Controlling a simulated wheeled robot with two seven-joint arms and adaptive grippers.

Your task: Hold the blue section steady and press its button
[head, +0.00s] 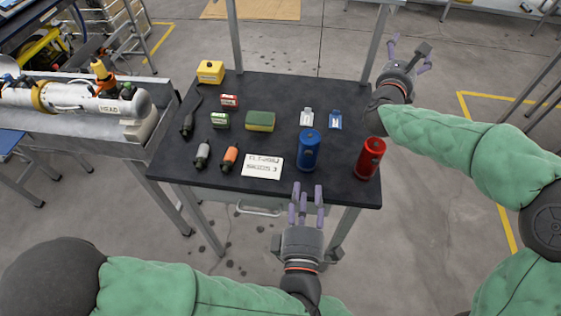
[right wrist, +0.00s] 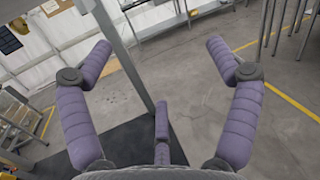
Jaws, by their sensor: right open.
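The blue section (head: 308,153) is a cylinder standing upright near the front right of the dark table. Its button cannot be made out. My left gripper (head: 306,195) is just in front of it at the table's front edge, its purple fingers pointing towards it, apart and empty, with a small visible gap to the cylinder. My right gripper (head: 408,53) is beyond the table's right side, farther back, open and empty. In the right wrist view its fingers (right wrist: 168,70) spread wide over bare floor, and the blue section is not in that view.
A red cylinder (head: 369,160) stands right of the blue one, at the table's (head: 275,95) right edge. A paper card (head: 262,167), sponge (head: 260,121), bottles and a yellow box (head: 210,72) are to the left. A table post (head: 377,40) stands near my right gripper.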

